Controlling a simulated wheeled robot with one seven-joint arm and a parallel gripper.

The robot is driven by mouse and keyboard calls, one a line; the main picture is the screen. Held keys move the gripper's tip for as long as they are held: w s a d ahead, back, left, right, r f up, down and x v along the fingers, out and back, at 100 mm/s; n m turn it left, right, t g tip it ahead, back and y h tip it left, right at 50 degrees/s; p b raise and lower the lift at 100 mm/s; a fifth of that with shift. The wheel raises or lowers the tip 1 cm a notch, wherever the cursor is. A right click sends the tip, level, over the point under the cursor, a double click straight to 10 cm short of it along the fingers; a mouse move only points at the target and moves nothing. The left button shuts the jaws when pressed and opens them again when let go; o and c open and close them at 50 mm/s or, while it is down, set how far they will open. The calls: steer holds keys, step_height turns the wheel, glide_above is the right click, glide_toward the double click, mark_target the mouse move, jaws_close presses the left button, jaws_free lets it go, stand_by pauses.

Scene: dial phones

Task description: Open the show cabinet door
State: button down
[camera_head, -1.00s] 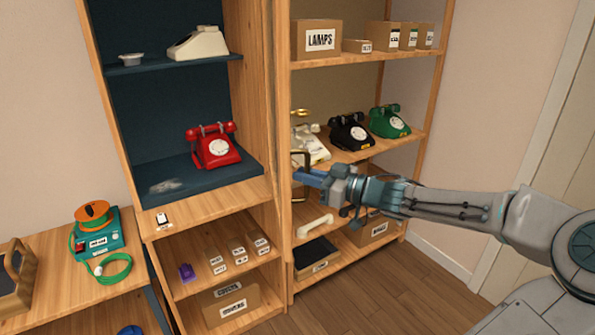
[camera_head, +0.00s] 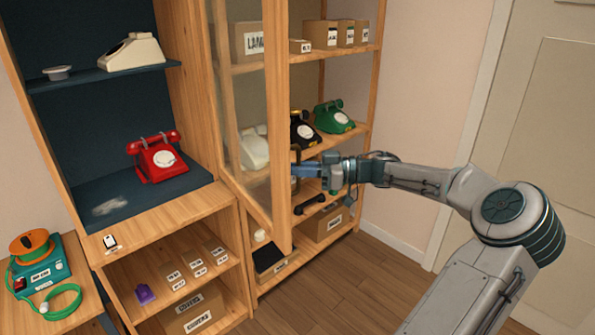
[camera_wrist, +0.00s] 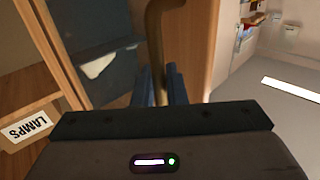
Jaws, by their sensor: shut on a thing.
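The show cabinet (camera_head: 190,208) stands at the left with its dark blue interior uncovered. Its wood-framed glass door (camera_head: 278,120) stands swung out at the cabinet's right side, in front of the shelves there. My gripper (camera_head: 301,169) is shut on the door handle (camera_head: 296,154), at the right side of the door frame. In the wrist view the curved brass-coloured handle (camera_wrist: 157,45) runs down between the blue fingers of my gripper (camera_wrist: 160,88). The grasped part of the handle is hidden. A red phone (camera_head: 157,157) and a cream phone (camera_head: 131,52) stand inside the cabinet.
A side table (camera_head: 72,312) with a teal device (camera_head: 42,275) is at left. Wooden floor (camera_head: 345,275) is clear in front.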

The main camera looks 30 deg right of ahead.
steer(key=shift+w+r, duration=0.1)
steer(key=shift+r, duration=0.15)
steer(key=c, duration=1.6)
jaws_free()
steer(key=shift+a, duration=0.1)
steer(key=shift+f, duration=0.1)
steer(key=shift+d, duration=0.2)
steer(key=b+v, duration=0.1)
steer(key=v, duration=1.2)
steer(key=shift+s+d, duration=0.2)
steer(key=shift+d, duration=0.05)
